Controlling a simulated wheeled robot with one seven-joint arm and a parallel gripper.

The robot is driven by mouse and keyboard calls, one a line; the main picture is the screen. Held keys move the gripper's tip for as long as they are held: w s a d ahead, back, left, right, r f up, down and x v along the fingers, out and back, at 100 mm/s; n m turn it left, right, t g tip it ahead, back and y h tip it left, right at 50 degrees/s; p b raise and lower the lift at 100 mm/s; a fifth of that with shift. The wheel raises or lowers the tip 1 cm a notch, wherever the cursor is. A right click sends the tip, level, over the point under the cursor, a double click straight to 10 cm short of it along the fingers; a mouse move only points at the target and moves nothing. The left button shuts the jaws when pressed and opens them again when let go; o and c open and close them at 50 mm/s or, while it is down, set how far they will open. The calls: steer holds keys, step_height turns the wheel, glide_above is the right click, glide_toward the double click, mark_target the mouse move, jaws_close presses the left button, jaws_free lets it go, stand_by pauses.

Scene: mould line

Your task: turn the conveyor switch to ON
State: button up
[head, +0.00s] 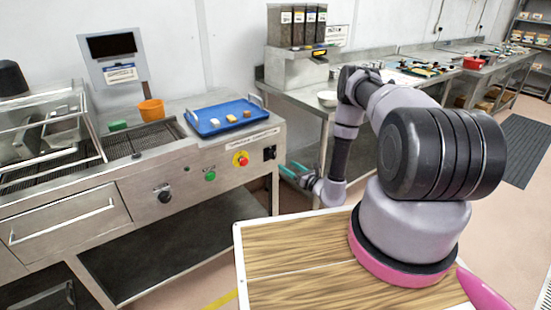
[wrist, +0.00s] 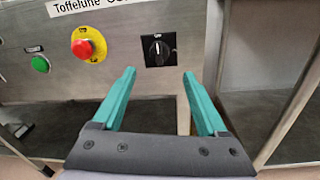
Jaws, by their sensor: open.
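The conveyor switch is a black rotary knob on a square black plate (wrist: 159,50), at the right end of the steel machine's front panel. Its light pointer mark looks roughly upright in the wrist view; the small lettering is too blurred to read. In the head view the switch (head: 269,153) is small, right of the red button. My gripper (wrist: 158,76) has two teal fingers, open and empty, spread on either side below the switch and apart from it. In the head view my gripper (head: 290,171) is just right of the panel, partly hidden by my wrist.
A red emergency button on a yellow disc (wrist: 88,43) and a green button (wrist: 40,64) sit left of the switch. A blue tray (head: 222,127) with several small pieces lies on the machine top. A steel bench (head: 300,97) stands to the right, past a gap.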

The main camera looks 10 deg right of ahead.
mark_target(273, 154)
steer(key=x, duration=0.9)
steer(key=shift+w+a+r, duration=0.1)
steer(key=shift+w+a, duration=0.05)
steer(key=shift+c, duration=0.3)
jaws_close()
steer(key=shift+m, duration=0.4)
steer(key=shift+m+t+h, duration=0.2)
steer(key=shift+m+t, duration=0.1)
steer(key=shift+m, duration=4.15)
steer(key=shift+m+t+h, duration=0.2)
steer(key=shift+m+t, duration=0.1)
steer(key=shift+m, duration=4.15)
